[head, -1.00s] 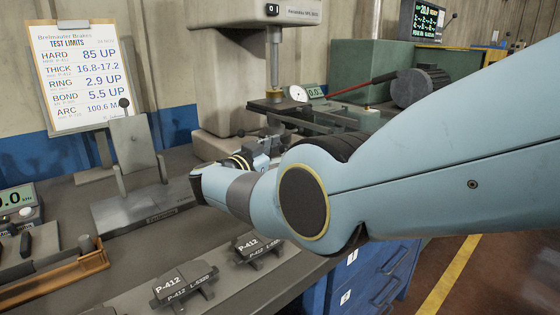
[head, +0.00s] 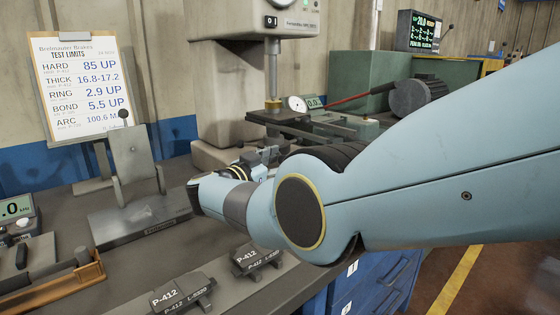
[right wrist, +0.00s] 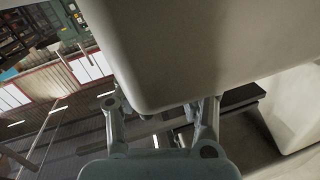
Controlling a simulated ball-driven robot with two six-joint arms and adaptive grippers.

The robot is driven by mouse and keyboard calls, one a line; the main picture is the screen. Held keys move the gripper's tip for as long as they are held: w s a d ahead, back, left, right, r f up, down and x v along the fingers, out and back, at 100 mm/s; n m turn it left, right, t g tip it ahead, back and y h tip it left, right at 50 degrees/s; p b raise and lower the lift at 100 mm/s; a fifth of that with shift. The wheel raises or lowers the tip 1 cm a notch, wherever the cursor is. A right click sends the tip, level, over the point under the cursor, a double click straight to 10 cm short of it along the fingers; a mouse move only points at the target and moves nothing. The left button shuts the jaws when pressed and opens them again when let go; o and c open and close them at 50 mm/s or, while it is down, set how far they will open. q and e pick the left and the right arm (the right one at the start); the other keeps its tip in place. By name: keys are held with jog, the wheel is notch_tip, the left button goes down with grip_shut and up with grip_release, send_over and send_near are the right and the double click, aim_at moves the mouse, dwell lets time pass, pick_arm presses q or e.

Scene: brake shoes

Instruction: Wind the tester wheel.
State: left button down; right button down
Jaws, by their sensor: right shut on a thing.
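The hardness tester (head: 212,104) stands at the back of the bench in the head view, with a pale body and a vertical spindle (head: 272,72) above a dark table. My right gripper (head: 270,155) is low in front of the tester's base, below that table. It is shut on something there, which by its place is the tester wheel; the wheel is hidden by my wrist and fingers. In the right wrist view my right gripper (right wrist: 160,112) has a finger on each side, with the tips behind a large pale block (right wrist: 215,45). My left gripper is not in view.
Brake shoes marked P-412 (head: 180,294) lie on a strip at the front. A grey fixture (head: 140,219) with a lever stands left of my wrist, before a limits board (head: 85,85). A wooden tray (head: 55,283) is at the left. Blue drawers (head: 375,280) are below the bench.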

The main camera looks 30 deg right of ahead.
jog(key=shift+w+a+r, duration=0.3)
jog(key=shift+a+r, duration=0.05)
jog(key=shift+r, duration=0.05)
jog(key=c, duration=1.1)
grip_release()
jog(key=shift+w, duration=0.1)
jog(key=shift+o, duration=1.3)
jog(key=shift+w+a+f, duration=0.1)
jog(key=shift+a+f, duration=0.1)
jog(key=shift+a, duration=0.05)
jog(key=shift+s+d+f, duration=0.15)
jog(key=shift+s+d, duration=0.05)
jog(key=shift+d, duration=0.05)
jog(key=v, duration=0.7)
jog(key=shift+a, duration=0.25)
